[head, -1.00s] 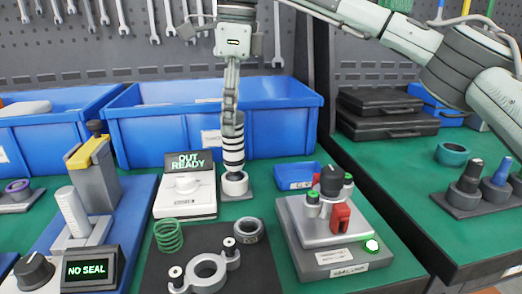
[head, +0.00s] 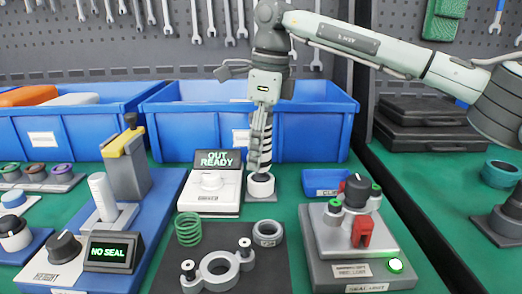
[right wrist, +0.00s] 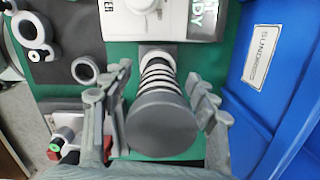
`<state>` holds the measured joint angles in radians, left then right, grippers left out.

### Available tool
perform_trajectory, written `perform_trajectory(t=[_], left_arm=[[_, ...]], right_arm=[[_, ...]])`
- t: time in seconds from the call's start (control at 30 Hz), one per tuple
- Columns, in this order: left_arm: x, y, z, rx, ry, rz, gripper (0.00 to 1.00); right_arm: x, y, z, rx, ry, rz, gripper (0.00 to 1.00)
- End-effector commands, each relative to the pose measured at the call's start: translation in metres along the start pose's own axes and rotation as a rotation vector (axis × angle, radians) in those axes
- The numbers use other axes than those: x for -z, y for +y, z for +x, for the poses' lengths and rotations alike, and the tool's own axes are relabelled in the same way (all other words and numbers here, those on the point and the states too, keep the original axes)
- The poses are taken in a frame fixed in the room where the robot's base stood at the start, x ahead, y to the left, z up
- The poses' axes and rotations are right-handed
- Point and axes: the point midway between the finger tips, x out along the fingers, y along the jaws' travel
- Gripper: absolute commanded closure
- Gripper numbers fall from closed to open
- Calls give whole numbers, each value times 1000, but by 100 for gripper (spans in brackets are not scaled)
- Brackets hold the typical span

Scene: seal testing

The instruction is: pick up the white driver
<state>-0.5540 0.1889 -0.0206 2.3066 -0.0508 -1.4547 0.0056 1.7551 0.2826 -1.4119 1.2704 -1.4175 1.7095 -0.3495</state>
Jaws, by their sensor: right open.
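The white driver, with black and white bands, stands upright (head: 267,150) in a white round holder (head: 262,186) behind the dark mat. In the right wrist view I look down on its broad grey end cap (right wrist: 161,125), with the bands beyond it. My right gripper (head: 258,160) points down at the driver, and its fingers partly cover it in the head view. In the right wrist view the gripper (right wrist: 158,88) is open, with fingers on both sides of the driver and gaps beside the cap. My left gripper is not in view.
A blue bin (head: 190,130) stands close behind. The white "OUT READY" unit (head: 213,190) is just left of the driver. A small blue tray (head: 322,183) and the grey seal unit (head: 330,240) are to the right. A ring (head: 267,233) lies in front.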

Motion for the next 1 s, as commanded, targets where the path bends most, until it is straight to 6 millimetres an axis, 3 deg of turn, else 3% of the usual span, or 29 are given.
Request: perform_trajectory(t=[0.1, 0.3, 0.77, 1.0], left_arm=[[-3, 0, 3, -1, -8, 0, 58], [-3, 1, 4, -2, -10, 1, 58], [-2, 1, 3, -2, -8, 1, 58], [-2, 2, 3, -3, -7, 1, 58]], right_arm=[[0, 0, 11, -1, -1, 1, 41], [0, 0, 12, 0, -1, 1, 42], [0, 0, 11, 0, -1, 1, 99], [0, -1, 9, 3, -3, 1, 100]])
